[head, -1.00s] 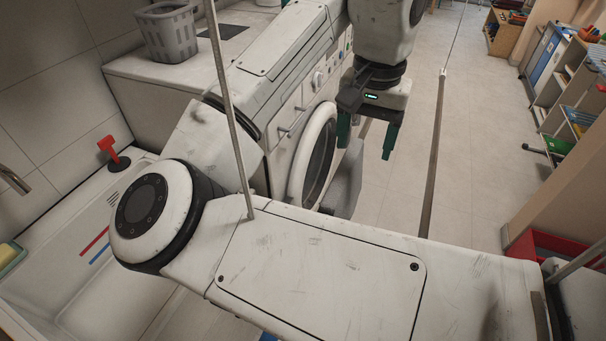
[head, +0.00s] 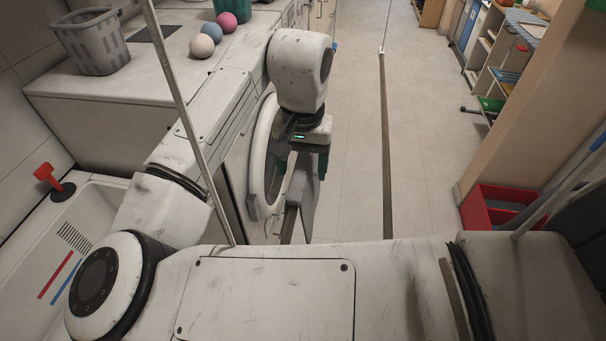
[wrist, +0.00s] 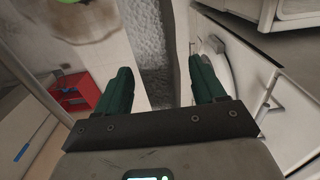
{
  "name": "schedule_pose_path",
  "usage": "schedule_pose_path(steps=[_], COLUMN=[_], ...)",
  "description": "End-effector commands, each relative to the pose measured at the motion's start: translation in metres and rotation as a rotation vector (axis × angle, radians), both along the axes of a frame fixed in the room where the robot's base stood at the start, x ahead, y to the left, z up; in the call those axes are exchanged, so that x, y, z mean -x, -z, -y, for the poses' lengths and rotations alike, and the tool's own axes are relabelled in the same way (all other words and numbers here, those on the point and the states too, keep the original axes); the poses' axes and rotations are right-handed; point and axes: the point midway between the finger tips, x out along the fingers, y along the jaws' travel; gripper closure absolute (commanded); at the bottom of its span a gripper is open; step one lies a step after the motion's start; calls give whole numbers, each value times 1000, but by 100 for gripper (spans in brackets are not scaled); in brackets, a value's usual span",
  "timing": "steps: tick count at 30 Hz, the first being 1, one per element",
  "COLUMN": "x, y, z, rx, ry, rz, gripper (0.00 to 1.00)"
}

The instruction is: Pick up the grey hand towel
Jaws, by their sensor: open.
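The grey hand towel (head: 300,197) appears as a grey upright shape beside the round washing machine door (head: 264,160) in the head view. In the wrist view, a rough grey cloth strip (wrist: 155,40), which looks like the same towel, runs between and beyond my green fingers. My gripper (head: 308,163) is at the towel's upper part in the head view, partly covering it. In the wrist view my gripper (wrist: 163,80) has its fingers wide apart, one on each side of the strip. I cannot tell whether they touch it.
A grey basket (head: 92,40) and several coloured balls (head: 202,46) are on the white counter. A red crate (head: 490,208) stands at right. The tiled floor (head: 350,100) is largely clear.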

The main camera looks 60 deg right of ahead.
Motion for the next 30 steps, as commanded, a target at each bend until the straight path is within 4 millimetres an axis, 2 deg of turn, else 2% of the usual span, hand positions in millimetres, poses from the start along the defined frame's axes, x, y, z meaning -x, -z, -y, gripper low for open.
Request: schedule_pose_path(steps=[5,12,30], x=[0,0,0], y=[16,18,17], z=[0,1,1], rx=[1,1,1], ry=[-1,0,0], rz=[-1,0,0], gripper=[31,31,88])
